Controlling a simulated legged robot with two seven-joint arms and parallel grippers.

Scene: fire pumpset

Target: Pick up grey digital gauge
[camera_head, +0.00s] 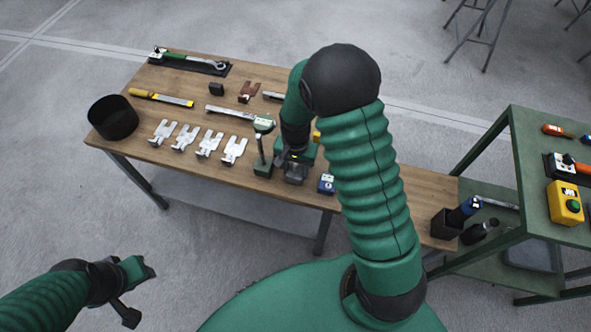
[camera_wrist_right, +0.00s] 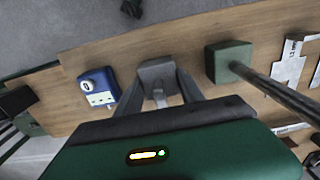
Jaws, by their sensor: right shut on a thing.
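A small grey block-shaped object, which I take to be the grey digital gauge (camera_head: 294,175), is near the front edge of the wooden table (camera_head: 408,187). My right gripper (camera_head: 292,160) is over it, pointing down. In the right wrist view the grey gauge (camera_wrist_right: 157,69) shows at the fingertips of the right gripper (camera_wrist_right: 161,84), which is shut on it. The fingers hide part of it, and no display can be seen. The gauge looks to be at table level; whether it touches the wood I cannot tell. My left gripper (camera_head: 133,284) hangs low over the floor, away from the table; its jaws are unclear.
A blue gauge (camera_wrist_right: 99,88) is left of the grey one in the wrist view. A stand with a green base (camera_wrist_right: 227,61) and post is close on the right. Several metal brackets (camera_head: 198,143), a black bin (camera_head: 113,118) and a green cart (camera_head: 520,150) are further off.

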